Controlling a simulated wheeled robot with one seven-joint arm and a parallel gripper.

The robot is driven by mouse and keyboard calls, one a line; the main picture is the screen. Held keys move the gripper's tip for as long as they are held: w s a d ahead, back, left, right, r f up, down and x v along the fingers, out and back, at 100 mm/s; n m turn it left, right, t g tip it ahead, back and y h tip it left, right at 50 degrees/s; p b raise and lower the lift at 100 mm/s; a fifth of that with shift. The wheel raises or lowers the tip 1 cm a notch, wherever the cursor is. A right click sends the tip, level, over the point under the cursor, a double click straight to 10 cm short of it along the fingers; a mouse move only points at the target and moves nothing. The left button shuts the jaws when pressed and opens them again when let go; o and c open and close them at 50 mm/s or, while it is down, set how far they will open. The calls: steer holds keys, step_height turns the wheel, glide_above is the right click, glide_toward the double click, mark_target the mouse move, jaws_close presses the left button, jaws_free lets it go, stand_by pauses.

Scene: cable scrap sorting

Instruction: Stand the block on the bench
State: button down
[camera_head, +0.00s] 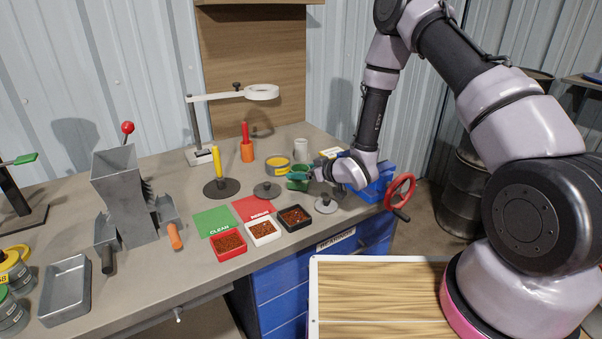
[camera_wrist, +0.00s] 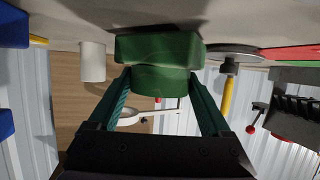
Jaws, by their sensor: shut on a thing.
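The green block (camera_wrist: 160,48) is between the two fingers of my gripper (camera_wrist: 162,82) in the wrist view. It has a wide, angular part toward the bench and a rounded part between the fingers. In the head view the green block (camera_head: 298,178) shows at the far right part of the grey bench (camera_head: 190,262), just left of my gripper (camera_head: 312,176). My gripper is shut on it, reaching in from the right, low over the bench. I cannot tell whether the block touches the bench top.
A blue vise (camera_head: 376,186) with a red handwheel (camera_head: 400,190) is at right. Scrap trays (camera_head: 228,245) line the front edge.

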steer(key=shift+f, duration=0.25)
jaws_free()
steer(key=shift+f, duration=0.1)
